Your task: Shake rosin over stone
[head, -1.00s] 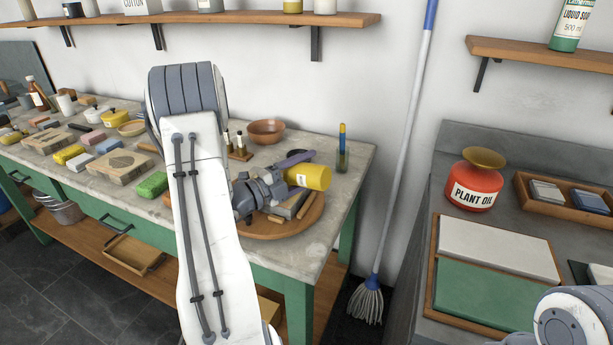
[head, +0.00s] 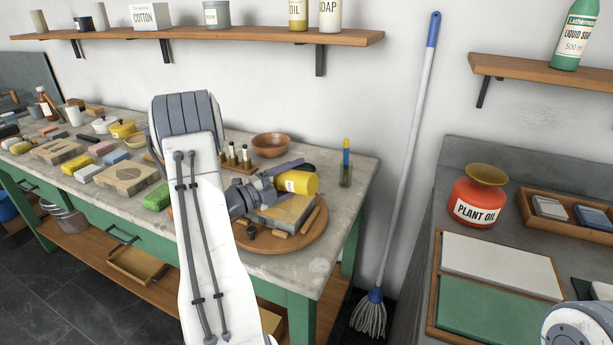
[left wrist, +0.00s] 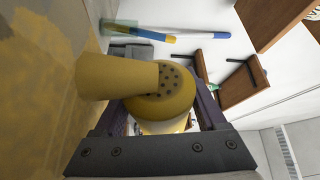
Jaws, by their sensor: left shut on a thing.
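My left gripper (head: 284,177) is shut on the yellow shaker (head: 299,182), which lies tilted on its side above the stone. In the left wrist view the shaker's yellow top (left wrist: 178,86) shows several dark holes, between my fingers (left wrist: 160,122). A tan tapered shape (left wrist: 116,79) extends from the top towards the stone; I cannot tell whether it is falling powder. The grey stone (head: 284,214) lies on a round wooden board (head: 268,246). In the left wrist view the stone's surface (left wrist: 38,120) has yellowish patches. My right gripper is not shown.
A glass with a blue-and-yellow tool (head: 345,174) and a brown bowl (head: 270,145) stand behind the board. Small bottles (head: 238,157) stand in a rack beside my arm. Blocks and pots crowd the bench's left. A mop (head: 405,170) leans at the right.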

